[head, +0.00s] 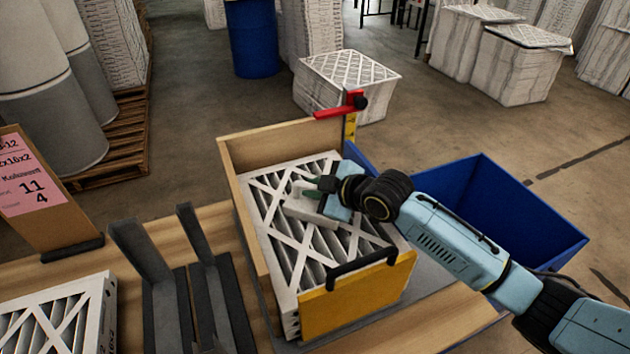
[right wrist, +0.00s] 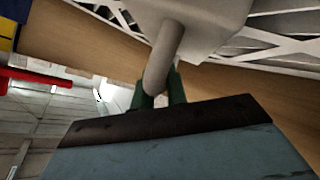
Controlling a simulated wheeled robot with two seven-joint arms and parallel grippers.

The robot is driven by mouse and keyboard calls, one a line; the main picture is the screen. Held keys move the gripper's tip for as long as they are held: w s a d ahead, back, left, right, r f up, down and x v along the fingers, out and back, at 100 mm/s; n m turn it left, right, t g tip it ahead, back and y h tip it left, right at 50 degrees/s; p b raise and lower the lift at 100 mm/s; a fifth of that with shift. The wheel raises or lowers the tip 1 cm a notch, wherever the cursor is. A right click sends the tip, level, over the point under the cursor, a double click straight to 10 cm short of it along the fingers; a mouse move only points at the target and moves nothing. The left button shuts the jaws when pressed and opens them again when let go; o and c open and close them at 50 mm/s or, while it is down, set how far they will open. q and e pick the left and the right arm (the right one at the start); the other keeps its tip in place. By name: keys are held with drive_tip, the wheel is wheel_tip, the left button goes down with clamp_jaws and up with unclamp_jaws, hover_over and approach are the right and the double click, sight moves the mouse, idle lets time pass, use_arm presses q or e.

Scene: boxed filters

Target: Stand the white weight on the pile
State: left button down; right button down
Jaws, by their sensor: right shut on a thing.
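The white weight (head: 310,208) is over the top filter of the pile (head: 272,232), which lies in a wooden box (head: 265,140) with a yellow front panel (head: 358,297). It looks about level; I cannot tell whether it touches the filter or hangs just above it. My right gripper (head: 316,190) is shut on the weight's handle. In the right wrist view the green fingers (right wrist: 159,97) close around the handle bar (right wrist: 163,60), with the weight's pale body (right wrist: 205,22) beyond. My left gripper is not in view.
A red arm (head: 335,111) on a yellow scale stands at the box's back corner. A black handle (head: 362,266) tops the front panel. A blue bin (head: 505,215) is at right. Dark uprights (head: 140,250), another filter (head: 60,318) and a sign (head: 35,190) are at left.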

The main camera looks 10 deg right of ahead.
drive_tip(key=shift+w+r, duration=0.1)
drive_tip(key=shift+r, duration=0.15)
drive_tip(key=c, duration=1.7)
unclamp_jaws()
drive_tip(key=shift+f, duration=0.3)
drive_tip(key=o, duration=0.3)
drive_tip(key=shift+r, duration=0.1)
drive_tip(key=shift+s+d+r, duration=0.1)
drive_tip(key=shift+s+r, duration=0.05)
drive_tip(key=shift+s, duration=0.15)
drive_tip(key=v, duration=1.1)
drive_tip(key=shift+s, duration=0.25)
drive_tip(key=shift+d, duration=0.15)
